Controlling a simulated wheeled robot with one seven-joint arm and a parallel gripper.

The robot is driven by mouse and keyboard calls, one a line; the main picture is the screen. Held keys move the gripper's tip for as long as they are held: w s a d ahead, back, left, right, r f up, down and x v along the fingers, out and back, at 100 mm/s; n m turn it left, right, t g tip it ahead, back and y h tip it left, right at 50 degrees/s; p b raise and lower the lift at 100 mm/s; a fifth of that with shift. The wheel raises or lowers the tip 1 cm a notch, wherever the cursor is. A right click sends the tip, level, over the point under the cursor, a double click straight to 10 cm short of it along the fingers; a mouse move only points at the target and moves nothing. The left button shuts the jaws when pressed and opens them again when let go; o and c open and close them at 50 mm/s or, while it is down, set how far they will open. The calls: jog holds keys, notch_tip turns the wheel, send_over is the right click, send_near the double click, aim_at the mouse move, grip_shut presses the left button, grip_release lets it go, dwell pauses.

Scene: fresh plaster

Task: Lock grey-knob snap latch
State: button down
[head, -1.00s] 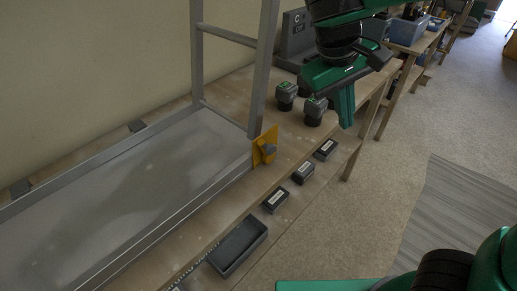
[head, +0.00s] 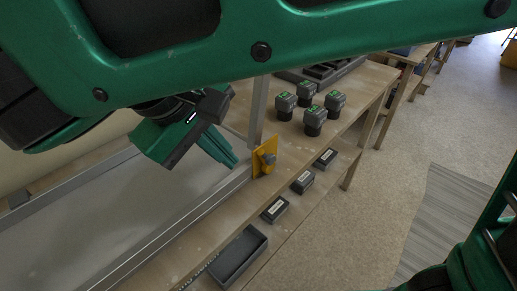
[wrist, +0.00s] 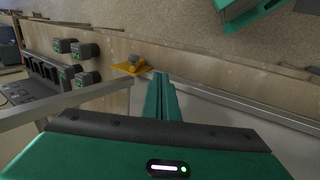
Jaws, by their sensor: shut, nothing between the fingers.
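My gripper (head: 234,163) is green and shut, with nothing held. It hangs over the framed panel, left of the latch and apart from it. In the wrist view the closed fingers (wrist: 160,78) point toward the frame's edge. The latch's bolt cannot be made out.
Several black-and-grey batteries (head: 312,120) stand on the bench right of the frame upright (head: 257,112). Small labelled boxes (head: 302,182) and an open black tray (head: 238,256) line the bench's front. My arm covers the upper left of the head view.

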aim_at(268, 162)
jog(key=shift+f, duration=0.1)
dwell(0.3)
jog(key=x, duration=0.9)
jog(key=shift+w+d+f, duration=0.15)
jog(key=shift+d+f, duration=0.05)
jog(key=shift+f, duration=0.1)
jog(key=shift+w+d+r, duration=0.2)
jog(key=shift+w+d, duration=0.45)
jog(key=shift+w, duration=0.1)
jog(key=shift+w+d+r, duration=0.15)
jog(key=shift+w+d, duration=0.45)
jog(key=shift+w, duration=0.15)
